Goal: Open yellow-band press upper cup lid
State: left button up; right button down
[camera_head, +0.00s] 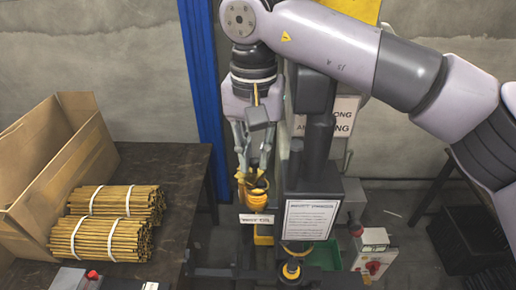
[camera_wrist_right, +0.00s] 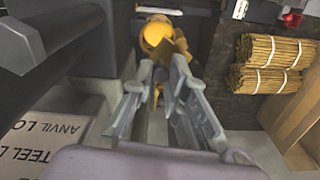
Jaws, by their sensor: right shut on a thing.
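The press (camera_head: 297,170) is a dark column with a printed notice on its front. Its yellow upper cup (camera_head: 256,202) sticks out at the column's left side, and the cup also shows in the right wrist view (camera_wrist_right: 155,34). The yellow lid (camera_wrist_right: 181,46) stands raised at the cup's rim. My right gripper (camera_head: 248,170) points down from above and its fingers are shut on the lid; the wrist view shows the fingertips (camera_wrist_right: 163,76) at it. The fingers partly hide the lid and rim. My left gripper is not in view.
On the left, a dark table (camera_head: 190,180) carries an open cardboard box (camera_head: 70,150) and bundles of tied sticks (camera_head: 100,237). A blue post (camera_head: 203,70) stands behind. A control box (camera_head: 376,257) and a dark crate (camera_head: 468,240) are at the right.

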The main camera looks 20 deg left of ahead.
jog(key=n, duration=0.1)
jog(key=a+n+p, duration=0.1)
jog(key=n, duration=0.1)
jog(key=shift+w+r+n, duration=0.1)
jog(key=shift+w+n, duration=0.05)
jog(key=shift+n, duration=0.15)
jog(key=shift+a+n+p, duration=0.25)
jog(key=shift+n, duration=0.6)
jog(key=shift+a+n+p, duration=0.2)
jog(key=shift+a+n, duration=0.05)
jog(key=shift+n, duration=0.6)
jog(key=c, duration=1.6)
grip_release()
jog(key=shift+o, duration=0.2)
notch_tip(320, 180, up, 12)
